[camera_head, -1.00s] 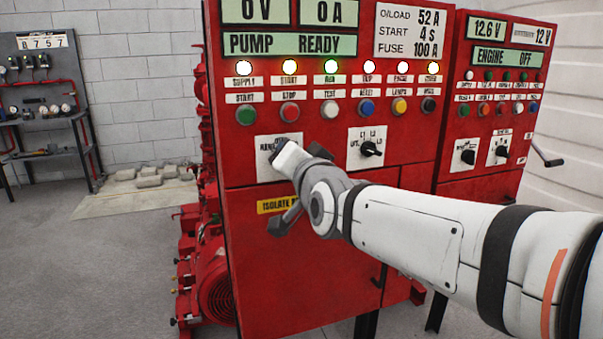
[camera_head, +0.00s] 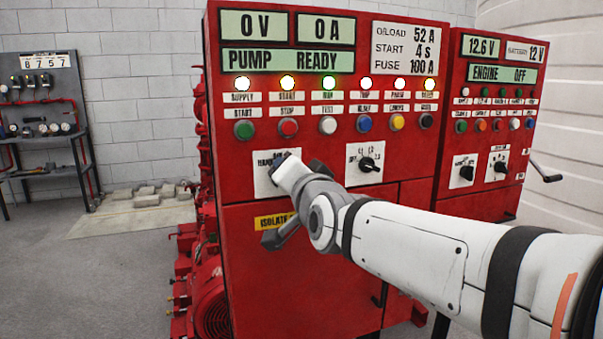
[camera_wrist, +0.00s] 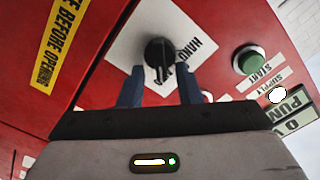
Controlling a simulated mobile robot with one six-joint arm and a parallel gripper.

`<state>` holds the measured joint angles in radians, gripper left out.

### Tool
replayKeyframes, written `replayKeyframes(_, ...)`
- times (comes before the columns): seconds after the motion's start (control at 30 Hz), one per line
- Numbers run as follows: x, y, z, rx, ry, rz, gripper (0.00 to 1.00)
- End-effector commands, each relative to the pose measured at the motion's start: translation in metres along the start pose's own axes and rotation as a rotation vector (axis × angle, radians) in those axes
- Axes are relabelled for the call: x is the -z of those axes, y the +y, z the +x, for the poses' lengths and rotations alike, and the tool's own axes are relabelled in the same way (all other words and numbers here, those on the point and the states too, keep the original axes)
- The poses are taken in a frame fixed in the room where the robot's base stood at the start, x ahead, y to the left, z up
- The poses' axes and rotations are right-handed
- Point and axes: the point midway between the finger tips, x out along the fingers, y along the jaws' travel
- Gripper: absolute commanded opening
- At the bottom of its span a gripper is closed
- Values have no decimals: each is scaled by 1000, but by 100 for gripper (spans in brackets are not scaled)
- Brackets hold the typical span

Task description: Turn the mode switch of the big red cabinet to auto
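The big red cabinet (camera_head: 345,215) fills the middle of the head view. Its mode switch is a black knob (camera_wrist: 160,55) on a white plate (camera_wrist: 125,48) with HAND lettering, seen upside down in the wrist view. My gripper (camera_wrist: 160,82) is open, with one blue-grey finger on each side of the knob's lower part. I cannot tell whether the fingers touch it. In the head view my gripper (camera_head: 282,170) is in front of the white plate (camera_head: 262,185) and hides the knob. The knob's exact setting is unclear.
A second selector switch (camera_head: 369,164) sits right of my gripper. A row of push buttons, including a green one (camera_head: 244,129), runs above. A smaller red engine cabinet (camera_head: 480,205) stands at the right. Open floor (camera_head: 90,270) lies at the left.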

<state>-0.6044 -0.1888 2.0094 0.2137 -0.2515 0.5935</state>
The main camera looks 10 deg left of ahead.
Motion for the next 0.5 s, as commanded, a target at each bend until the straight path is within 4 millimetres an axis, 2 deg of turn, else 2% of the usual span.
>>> replayKeyframes(0.17,2,-2,-6,3,2,0,31)
replayKeyframes(0.5,1,-1,-56,2,1,0,31)
